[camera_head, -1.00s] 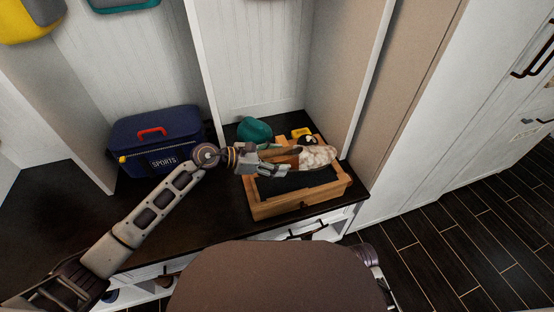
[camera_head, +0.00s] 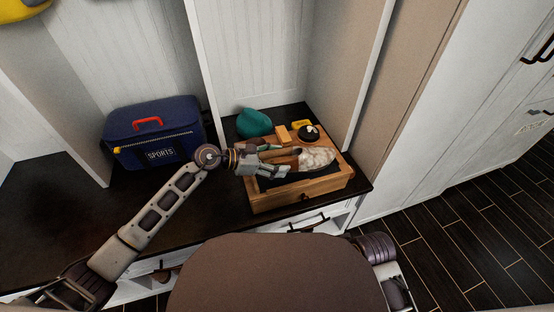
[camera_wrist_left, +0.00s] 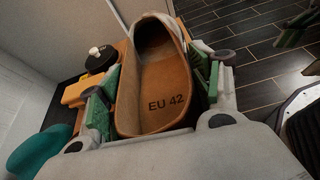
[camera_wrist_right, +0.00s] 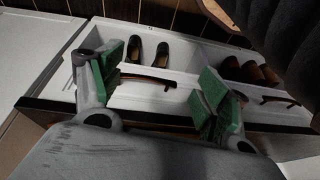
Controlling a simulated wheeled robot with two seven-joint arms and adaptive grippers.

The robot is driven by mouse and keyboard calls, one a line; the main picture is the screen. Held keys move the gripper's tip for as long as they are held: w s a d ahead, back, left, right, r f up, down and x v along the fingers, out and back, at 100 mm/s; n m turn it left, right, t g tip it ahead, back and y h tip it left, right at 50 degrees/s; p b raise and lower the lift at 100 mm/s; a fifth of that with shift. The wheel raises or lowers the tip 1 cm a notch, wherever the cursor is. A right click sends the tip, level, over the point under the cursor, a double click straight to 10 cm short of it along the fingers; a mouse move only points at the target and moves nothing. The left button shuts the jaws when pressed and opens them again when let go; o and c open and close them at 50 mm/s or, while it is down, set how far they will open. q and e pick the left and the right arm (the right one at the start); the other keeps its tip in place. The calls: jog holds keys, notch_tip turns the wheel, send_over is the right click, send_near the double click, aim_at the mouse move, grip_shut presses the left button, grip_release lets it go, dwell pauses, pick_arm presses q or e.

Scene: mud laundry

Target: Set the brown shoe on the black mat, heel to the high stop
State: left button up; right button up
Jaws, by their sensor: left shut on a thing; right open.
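The brown shoe (camera_wrist_left: 155,98), with EU 42 on its insole, is between the green finger pads of my left gripper (camera_wrist_left: 155,84). In the head view my left gripper (camera_head: 283,162) is shut on the brown shoe (camera_head: 289,159) over the wooden tray box. The black mat (camera_head: 276,184) shows as a dark strip in the box, partly hidden by gripper and shoe. A white fleecy thing (camera_head: 318,158) is at the shoe's far end. I cannot tell whether shoe and mat touch, or pick out the high stop. My right gripper (camera_wrist_right: 160,88) is open and empty.
The wooden box (camera_head: 300,193) stands on the dark bench. Behind are a teal item (camera_head: 254,122), a yellow block (camera_head: 301,123) and a black round tin (camera_head: 308,133). A blue sports bag (camera_head: 155,135) stands left. Open compartments with shoes (camera_wrist_right: 250,72) are below my right gripper.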

pick_arm(q)
jog(key=shift+f+b, duration=0.3)
jog(key=shift+f, duration=0.35)
jog(key=shift+f+b, duration=0.65)
jog(key=shift+f, duration=0.15)
pick_arm(e)
jog(key=shift+w+a+f+t+y, duration=0.2)
jog(key=shift+a+f, duration=0.1)
jog(key=shift+f, duration=0.25)
jog(key=shift+w+a+f+t+y, duration=0.1)
jog(key=shift+a+f+t, duration=0.15)
jog(key=shift+f, duration=0.25)
jog(key=shift+f, duration=0.15)
pick_arm(q)
jog(key=o, duration=1.4)
jog(key=shift+c, duration=0.2)
jog(key=shift+f, duration=0.15)
